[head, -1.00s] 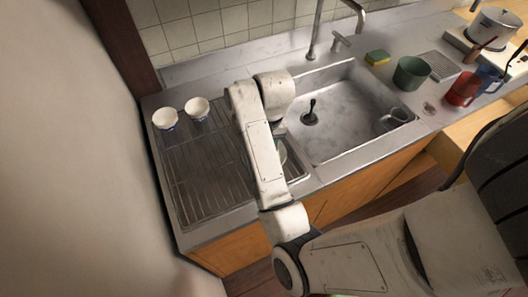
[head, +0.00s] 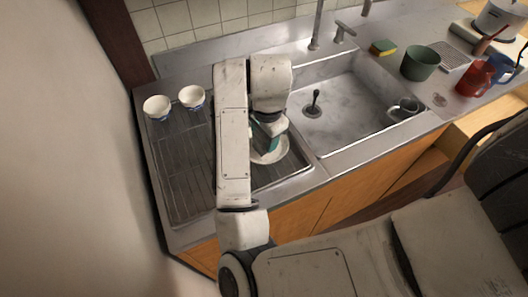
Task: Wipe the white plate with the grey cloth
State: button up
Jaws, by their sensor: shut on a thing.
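The white plate (head: 277,153) lies on the ribbed drainboard, left of the sink basin. My arm and gripper hide its left and far parts. My gripper (head: 268,138) points down over the plate, with its tips at or just above the plate's surface; I cannot tell whether they touch. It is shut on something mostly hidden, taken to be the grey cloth. A small teal-grey patch shows at the fingers, too small to tell cloth from finger. No other cloth is in view.
Two white and blue bowls (head: 158,107) (head: 192,97) stand at the drainboard's back left. The sink basin (head: 345,110) holds a plug and a glass-like cup (head: 404,108). A sponge (head: 383,47), green tub (head: 420,63) and red mug (head: 474,83) stand to the right.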

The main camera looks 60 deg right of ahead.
jog(key=shift+m, duration=0.3)
jog(key=shift+s+d+r+n+p, duration=0.1)
jog(key=shift+r+n+p, duration=0.15)
jog(key=shift+n+p, duration=0.7)
jog(key=n+p, duration=0.3)
jog(key=n, duration=0.2)
jog(key=shift+d+y, duration=0.1)
jog(key=shift+y, duration=0.3)
jog(key=n+p, duration=0.1)
jog(key=n, duration=0.1)
jog(key=n+p, duration=0.2)
jog(key=n, duration=0.1)
jog(key=shift+d+n+y, duration=0.2)
jog(key=shift+n+y, duration=0.05)
jog(key=shift+y, duration=0.05)
jog(key=shift+w+a+f+n, duration=0.1)
jog(key=shift+w+f+n, duration=0.2)
jog(key=shift+n, duration=0.5)
